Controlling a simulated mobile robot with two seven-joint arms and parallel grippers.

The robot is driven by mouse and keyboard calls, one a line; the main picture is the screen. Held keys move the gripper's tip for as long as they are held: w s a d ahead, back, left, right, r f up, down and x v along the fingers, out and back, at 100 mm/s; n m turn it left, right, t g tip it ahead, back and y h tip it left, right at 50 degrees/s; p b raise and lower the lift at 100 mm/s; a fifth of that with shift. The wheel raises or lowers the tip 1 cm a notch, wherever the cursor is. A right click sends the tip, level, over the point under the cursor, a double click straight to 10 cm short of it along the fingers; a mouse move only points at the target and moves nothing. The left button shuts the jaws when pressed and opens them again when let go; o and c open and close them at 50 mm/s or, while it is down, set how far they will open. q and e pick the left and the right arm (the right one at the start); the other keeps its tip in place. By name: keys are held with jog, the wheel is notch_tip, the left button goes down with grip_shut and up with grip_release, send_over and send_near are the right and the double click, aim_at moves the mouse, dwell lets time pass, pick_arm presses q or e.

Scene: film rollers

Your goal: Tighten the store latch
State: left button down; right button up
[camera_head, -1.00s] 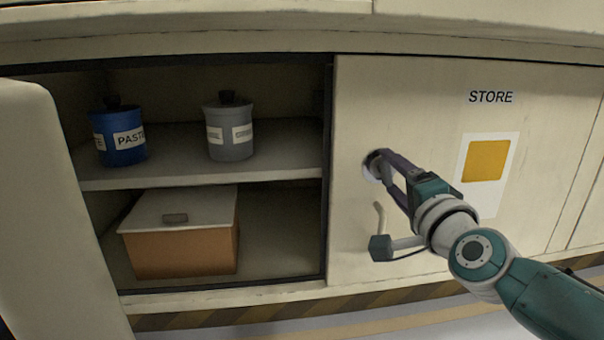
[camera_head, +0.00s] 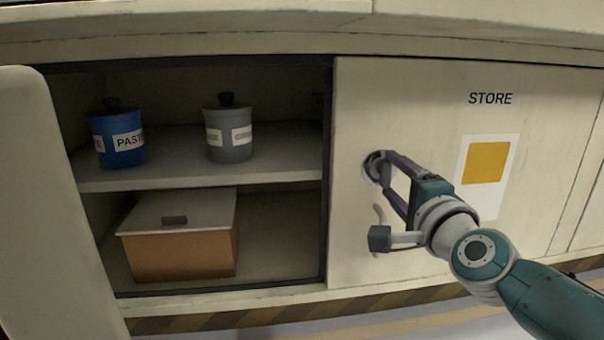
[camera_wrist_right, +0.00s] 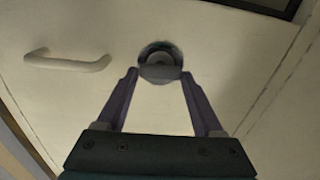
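The store latch (camera_head: 376,165) is a small round metal fitting near the left edge of the cream door (camera_head: 420,100) marked STORE. It also shows in the right wrist view (camera_wrist_right: 160,62), as a dark ring with a grey piece in its middle. My right gripper (camera_head: 383,172) is in front of the latch, its two purple fingers spread apart. In the right wrist view my gripper (camera_wrist_right: 160,75) has a fingertip to each side of the latch, with a gap between them. Whether a fingertip touches the rim is unclear. My left gripper is out of view.
A pale door handle (camera_wrist_right: 68,62) is on the door below the latch. To the left, an open cupboard holds a blue paste jar (camera_head: 118,138) and a grey jar (camera_head: 229,132) on its shelf (camera_head: 190,180). A brown box (camera_head: 180,255) with a pale lid stands below.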

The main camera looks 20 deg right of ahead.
jog(key=o, duration=0.4)
jog(key=shift+s, duration=0.1)
jog(key=shift+s+a+r+p, duration=0.1)
jog(key=shift+s+p, duration=0.15)
jog(key=shift+p, duration=0.1)
jog(key=p+v, duration=0.4)
jog(key=v, duration=0.5)
jog(key=shift+s, duration=0.1)
